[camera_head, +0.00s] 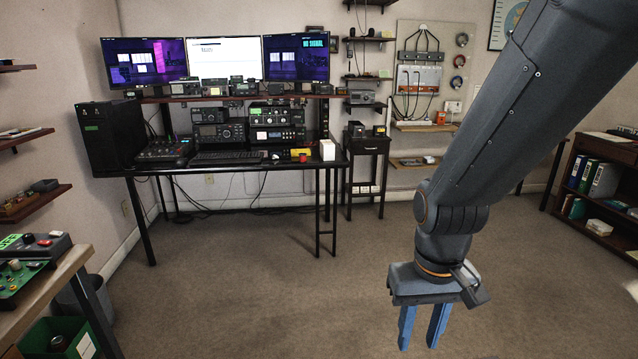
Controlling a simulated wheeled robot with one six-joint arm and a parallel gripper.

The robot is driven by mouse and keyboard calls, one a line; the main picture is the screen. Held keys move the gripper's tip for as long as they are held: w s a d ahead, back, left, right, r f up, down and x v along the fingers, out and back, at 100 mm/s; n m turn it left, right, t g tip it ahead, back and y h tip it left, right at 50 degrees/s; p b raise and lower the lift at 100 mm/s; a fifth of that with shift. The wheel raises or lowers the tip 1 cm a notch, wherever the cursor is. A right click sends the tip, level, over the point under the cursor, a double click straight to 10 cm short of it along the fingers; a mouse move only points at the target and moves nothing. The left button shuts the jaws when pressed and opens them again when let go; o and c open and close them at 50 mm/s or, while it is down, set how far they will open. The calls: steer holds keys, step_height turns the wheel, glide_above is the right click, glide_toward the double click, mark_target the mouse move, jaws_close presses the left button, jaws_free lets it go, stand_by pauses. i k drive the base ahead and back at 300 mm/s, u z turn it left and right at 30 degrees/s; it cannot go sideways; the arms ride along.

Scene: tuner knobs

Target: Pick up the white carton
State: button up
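A small white carton (327,150) stands upright on the right end of the black desk (225,166), at the back of the room. My gripper (420,342) hangs in the right foreground with its blue fingers pointing down. The fingers are apart with nothing between them. My gripper is far in front of the carton, lower in the picture and to its right. The carton is in plain view, with nothing covering its front.
Radios, a keyboard (227,157) and a yellow-red item (300,153) are on the desk left of the carton. A dark side table (367,146) stands right of the desk. A workbench (62,283) is at left. Carpet (270,280) between is clear.

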mark_target(327, 148)
steer(key=z, duration=0.35)
steer(key=i, duration=3.7)
steer(key=u, duration=0.9)
steer(key=i, duration=0.7)
steer(key=u, duration=0.15)
